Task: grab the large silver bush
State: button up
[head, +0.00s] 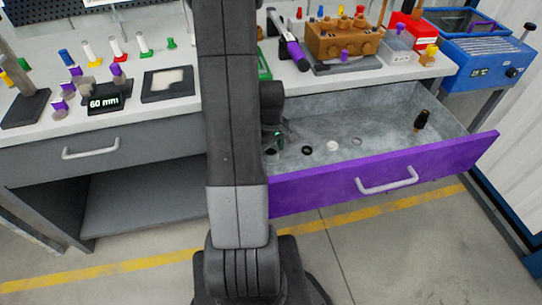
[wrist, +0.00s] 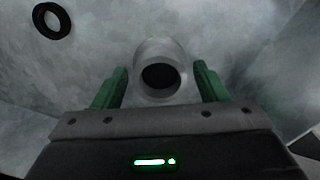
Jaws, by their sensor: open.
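In the wrist view a silver bush (wrist: 160,52), a short cylinder with a dark round bore, stands on the grey drawer floor. My gripper (wrist: 161,70) is open, with one green finger on each side of the bush. Gaps show between the fingers and the bush, so it is not clamped. In the head view my gripper (head: 274,138) is low inside the open purple-fronted drawer (head: 400,172), mostly hidden by my arm. I cannot make out this bush for sure there.
A black ring (wrist: 51,20) lies at the upper left of the wrist view. In the head view, a white ring (head: 332,147), a silver ring (head: 356,141) and a dark upright part (head: 421,119) are farther right in the drawer. The drawer walls bound the space.

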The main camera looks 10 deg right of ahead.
jog(key=shift+r, duration=0.1)
jog(key=c, duration=1.2)
